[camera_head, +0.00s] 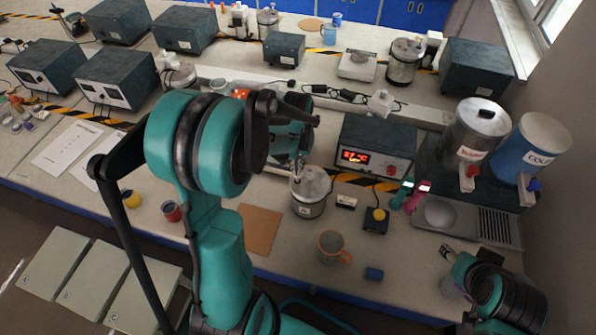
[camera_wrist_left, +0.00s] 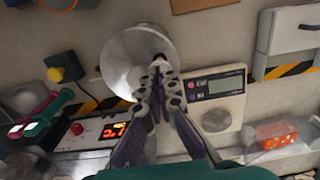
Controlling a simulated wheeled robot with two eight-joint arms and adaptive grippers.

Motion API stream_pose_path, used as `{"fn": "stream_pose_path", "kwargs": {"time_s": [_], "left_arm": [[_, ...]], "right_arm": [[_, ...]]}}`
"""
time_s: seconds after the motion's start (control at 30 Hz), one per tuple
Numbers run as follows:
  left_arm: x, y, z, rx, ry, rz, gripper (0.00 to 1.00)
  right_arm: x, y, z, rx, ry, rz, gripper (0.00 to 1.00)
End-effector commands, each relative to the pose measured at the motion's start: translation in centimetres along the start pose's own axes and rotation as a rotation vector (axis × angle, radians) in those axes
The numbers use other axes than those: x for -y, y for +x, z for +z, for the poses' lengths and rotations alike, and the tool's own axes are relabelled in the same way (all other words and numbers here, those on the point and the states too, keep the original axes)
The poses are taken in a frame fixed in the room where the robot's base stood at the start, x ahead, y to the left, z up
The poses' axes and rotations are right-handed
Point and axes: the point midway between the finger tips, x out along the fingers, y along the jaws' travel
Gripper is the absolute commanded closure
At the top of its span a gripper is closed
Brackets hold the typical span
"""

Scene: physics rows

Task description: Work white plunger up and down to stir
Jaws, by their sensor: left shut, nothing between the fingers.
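A metal calorimeter cup with a pale lid (camera_head: 311,184) stands upright on the bench, near the middle of the head view. In the left wrist view its round top (camera_wrist_left: 128,50) lies under the fingertips. My left gripper (camera_head: 299,162) points down at the lid from the far side. In the left wrist view my left gripper (camera_wrist_left: 158,75) has its fingers together over the lid's edge, with nothing visible between them. I cannot make out the white plunger; the fingers hide part of the lid. My right gripper (camera_head: 447,252) is at the lower right, partly hidden by its arm.
A power box with a red display (camera_head: 366,156) stands right of the cup. A brown mat (camera_head: 260,229) lies left. A scale (camera_wrist_left: 217,100) shows in the wrist view.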

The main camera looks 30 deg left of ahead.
Motion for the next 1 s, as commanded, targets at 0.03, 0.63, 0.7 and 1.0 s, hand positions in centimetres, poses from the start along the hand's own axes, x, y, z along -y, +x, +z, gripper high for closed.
{"fn": "stream_pose_path", "kwargs": {"time_s": [0.03, 0.63, 0.7, 1.0], "left_arm": [[0.0, 0.5, 0.0, 0.000, 0.000, 0.000, 1.00], [0.0, 3.0, 0.0, 0.000, 0.000, 0.000, 1.00], [0.0, 2.9, 0.0, 0.000, 0.000, 0.000, 1.00], [0.0, 0.7, 0.0, 0.000, 0.000, 0.000, 1.00]], "right_arm": [[0.0, 0.4, 0.3, 0.000, 0.000, 0.000, 0.53], [0.0, 2.2, 1.6, 0.000, 0.000, 0.000, 0.53], [0.0, 2.1, 1.5, 0.000, 0.000, 0.000, 0.53], [0.0, 0.8, 0.6, 0.000, 0.000, 0.000, 0.53]]}}
